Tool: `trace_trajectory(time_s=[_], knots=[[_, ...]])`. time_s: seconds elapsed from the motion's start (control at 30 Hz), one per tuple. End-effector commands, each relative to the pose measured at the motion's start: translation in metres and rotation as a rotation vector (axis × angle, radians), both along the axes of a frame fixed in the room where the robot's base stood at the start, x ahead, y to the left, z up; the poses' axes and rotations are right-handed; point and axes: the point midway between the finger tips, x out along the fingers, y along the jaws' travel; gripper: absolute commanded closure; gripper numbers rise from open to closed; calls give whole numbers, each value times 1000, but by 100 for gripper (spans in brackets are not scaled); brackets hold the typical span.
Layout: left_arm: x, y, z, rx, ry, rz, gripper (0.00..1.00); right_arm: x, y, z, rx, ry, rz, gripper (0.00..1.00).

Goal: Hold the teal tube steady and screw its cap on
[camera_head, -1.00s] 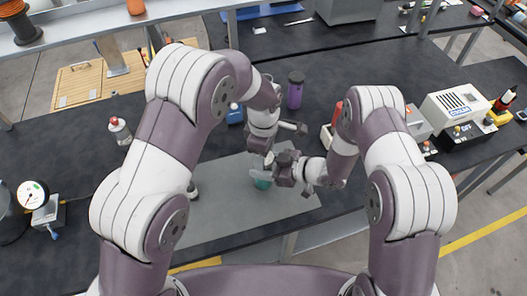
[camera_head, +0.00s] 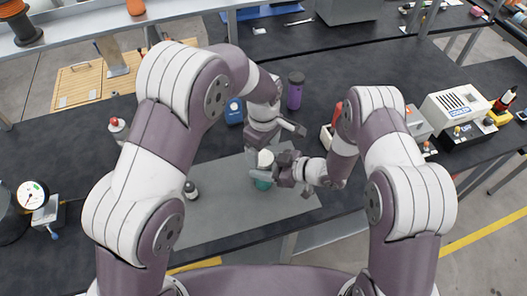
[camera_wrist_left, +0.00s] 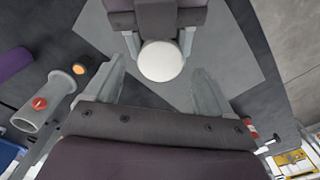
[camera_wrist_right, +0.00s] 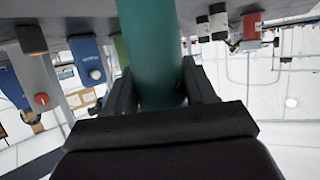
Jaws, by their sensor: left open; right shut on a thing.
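The teal tube (camera_head: 263,184) stands on the grey mat (camera_head: 215,215) in the head view, with a white cap (camera_head: 265,158) on its top. My right gripper (camera_head: 287,170) is shut on the tube from the right. In the right wrist view the tube (camera_wrist_right: 152,50) fills the space between the fingers (camera_wrist_right: 155,98). My left gripper (camera_wrist_left: 163,85) is open above the cap. In the left wrist view the round white cap (camera_wrist_left: 161,61) shows beyond and between the spread fingers, apart from them. Whether the cap is fully seated cannot be told.
A purple bottle (camera_head: 295,91) and a blue item (camera_head: 234,111) stand behind the mat. A small dark bottle (camera_head: 191,191) stands at the mat's left. A red-capped bottle (camera_head: 117,125) and a dial gauge (camera_head: 31,195) are further left. The mat's front is clear.

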Motion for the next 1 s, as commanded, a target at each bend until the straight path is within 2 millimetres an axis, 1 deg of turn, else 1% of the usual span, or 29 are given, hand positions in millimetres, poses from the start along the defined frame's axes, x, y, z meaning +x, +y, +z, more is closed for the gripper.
trace_trajectory(time_s=[0.03, 0.1, 0.2, 0.43, 0.47, 0.5, 0.6, 0.7, 1.0], knots=[[1, 0, 7, -1, -3, 0, 17, 0, 0, 0, 0, 0, 0, 100], [0, 0, 15, -1, -2, 0, 17, 0, 0, 0, 0, 0, -1, 100], [0, 0, 21, 0, 0, 0, 17, 0, 0, 0, 1, 0, 0, 100], [0, 0, 22, 1, 1, 0, 17, 0, 0, 0, 0, -2, -1, 100], [0, 0, 23, 1, 1, 1, 21, 0, 0, 0, 0, -2, -1, 100], [0, 0, 25, 0, 0, 10, 21, 0, 0, 0, 0, -2, -1, 100], [1, 0, 42, -2, -2, 95, 21, 0, 0, 0, 0, -2, -1, 100], [0, 0, 53, -1, -1, 163, 21, 0, 0, 0, -1, -1, -1, 100], [0, 0, 53, 1, 2, 175, 21, 0, 0, 0, 0, -2, -1, 100]])
